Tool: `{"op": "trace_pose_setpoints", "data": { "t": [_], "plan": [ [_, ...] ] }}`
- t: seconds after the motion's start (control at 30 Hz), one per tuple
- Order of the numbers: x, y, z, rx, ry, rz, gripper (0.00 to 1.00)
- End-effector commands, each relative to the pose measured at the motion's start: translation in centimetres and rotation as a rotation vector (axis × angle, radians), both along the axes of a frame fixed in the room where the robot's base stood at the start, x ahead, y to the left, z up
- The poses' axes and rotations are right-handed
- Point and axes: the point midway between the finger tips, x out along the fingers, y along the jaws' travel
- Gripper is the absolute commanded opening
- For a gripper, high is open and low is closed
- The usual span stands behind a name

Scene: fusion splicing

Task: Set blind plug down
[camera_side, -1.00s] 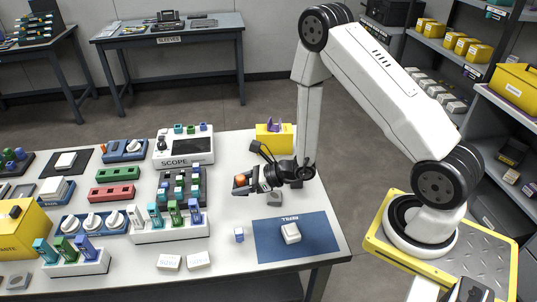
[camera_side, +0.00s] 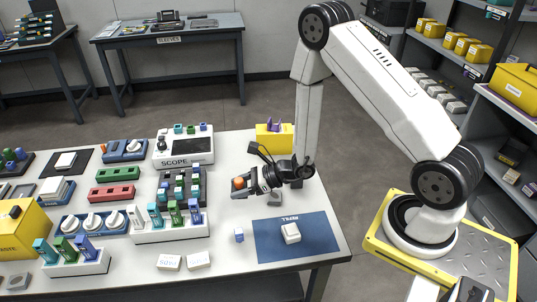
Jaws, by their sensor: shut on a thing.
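My gripper (camera_side: 240,189) is above the middle right of the white table, pointing left. It is shut on a small orange piece, which I take as the blind plug (camera_side: 238,183), at its fingertips. The plug appears held above the table, to the right of the dark rack of green and blue plugs (camera_side: 180,190). How high it is above the surface I cannot tell.
A blue mat (camera_side: 270,247) bears a white block (camera_side: 291,233). A small blue-white piece (camera_side: 239,235) stands left of the mat. A grey block (camera_side: 275,199) is below my gripper. The SCOPE unit (camera_side: 201,157) and a yellow box (camera_side: 268,132) are behind.

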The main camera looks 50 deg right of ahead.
Motion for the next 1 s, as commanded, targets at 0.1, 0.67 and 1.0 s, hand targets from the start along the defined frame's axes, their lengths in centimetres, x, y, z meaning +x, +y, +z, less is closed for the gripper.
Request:
{"op": "trace_pose_setpoints", "data": {
  "t": [0.1, 0.67, 1.0],
  "plan": [
    [-0.6, 1.3, 0.2, 0.000, -0.001, 0.086, 0.02],
    [-6.7, 7.5, 0.8, 0.000, -0.001, 0.658, 0.02],
    [-11.5, 9.0, 0.9, -0.001, 0.000, 1.022, 0.02]
  ]
}}
